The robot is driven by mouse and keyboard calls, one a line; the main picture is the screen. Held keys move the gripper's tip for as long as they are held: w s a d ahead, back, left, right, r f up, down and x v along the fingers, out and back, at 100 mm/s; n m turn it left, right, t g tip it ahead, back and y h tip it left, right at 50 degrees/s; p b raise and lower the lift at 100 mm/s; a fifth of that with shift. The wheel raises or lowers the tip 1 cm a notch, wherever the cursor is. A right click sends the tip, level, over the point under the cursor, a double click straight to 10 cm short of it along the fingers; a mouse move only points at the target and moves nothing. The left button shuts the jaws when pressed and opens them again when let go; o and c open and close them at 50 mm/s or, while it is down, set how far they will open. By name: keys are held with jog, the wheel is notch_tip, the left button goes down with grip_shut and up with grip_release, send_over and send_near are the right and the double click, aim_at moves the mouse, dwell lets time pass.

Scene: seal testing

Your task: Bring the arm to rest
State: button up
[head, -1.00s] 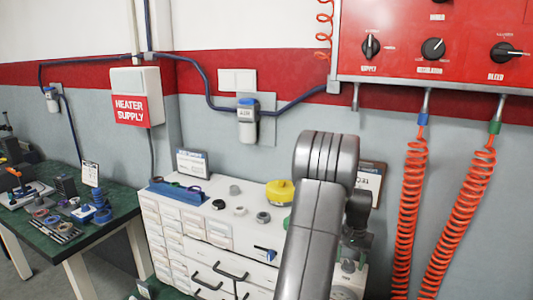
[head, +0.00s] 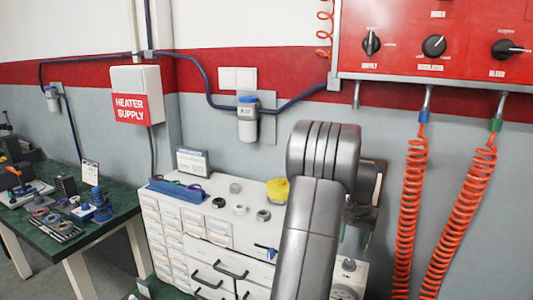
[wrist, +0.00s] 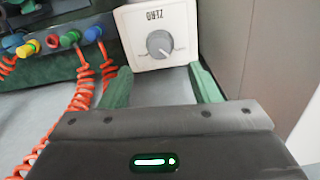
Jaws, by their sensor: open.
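My arm (head: 322,160) rises in front of the white cabinet in the head view, bent at its grey elbow. Its far end is mostly hidden behind my own links there. In the wrist view my gripper (wrist: 161,80) is open, with its two green fingers apart and nothing between them. Beyond the fingers stands a white box with a grey ZERO knob (wrist: 160,44); I cannot tell the exact gap to it.
The white drawer cabinet (head: 210,237) carries a blue tray (head: 178,190), small rings and a yellow item (head: 277,190). A red panel (head: 450,50) with orange coiled hoses (head: 410,210) is at right. A green bench (head: 110,225) stands at left.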

notch_tip(320, 180, up, 6)
jog(key=f, duration=0.1)
send_over(350, 261)
notch_tip(350, 261, down, 13)
jog(key=shift+f+p, duration=0.1)
jog(key=shift+p, duration=0.45)
jog(key=shift+w+r+m, duration=0.1)
jog(key=shift+r+m, duration=0.15)
jog(key=shift+m, duration=0.15)
jog(key=shift+r+m+p, duration=0.1)
jog(key=shift+m+p, duration=0.2)
jog(key=shift+m, duration=0.5)
jog(key=m+p, duration=0.2)
jog(key=m, duration=0.3)
notch_tip(350, 261, up, 13)
jog(key=b, duration=0.2)
jog(key=shift+m, duration=0.3)
